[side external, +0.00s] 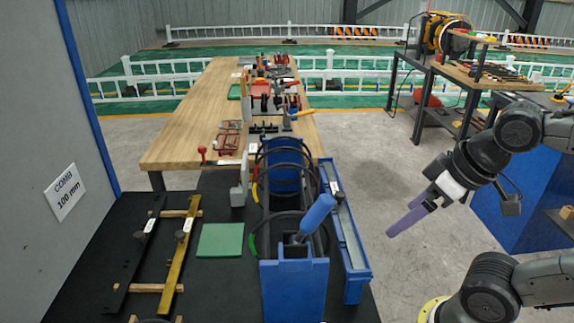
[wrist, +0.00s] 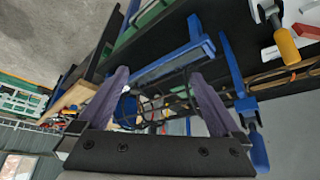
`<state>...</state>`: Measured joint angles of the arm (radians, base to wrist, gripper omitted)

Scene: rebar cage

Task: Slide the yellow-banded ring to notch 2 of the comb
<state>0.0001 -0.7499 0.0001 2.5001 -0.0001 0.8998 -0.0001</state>
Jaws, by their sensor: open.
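Several black rings stand around the bars of the rebar cage between a near blue stand (side external: 293,290) and a far blue stand (side external: 285,172). A ring with a yellow band (side external: 255,191) on its left side is towards the far end. A nearer ring has a green band (side external: 252,245). A black bar (side external: 133,255) and a yellow bar (side external: 180,262) lie on wooden strips at left; I cannot tell which is the comb, and no notch numbers are readable. My gripper (side external: 390,234) is open and empty, right of the cage. Its purple fingers (wrist: 160,75) are spread in the wrist view.
A blue-handled clamp (side external: 316,214) rises above the near stand. A long blue tray (side external: 350,240) runs along the cage's right side. A green mat (side external: 220,240) lies left of the cage. A grey panel with a COMB 100 mm sign (side external: 65,191) stands at left.

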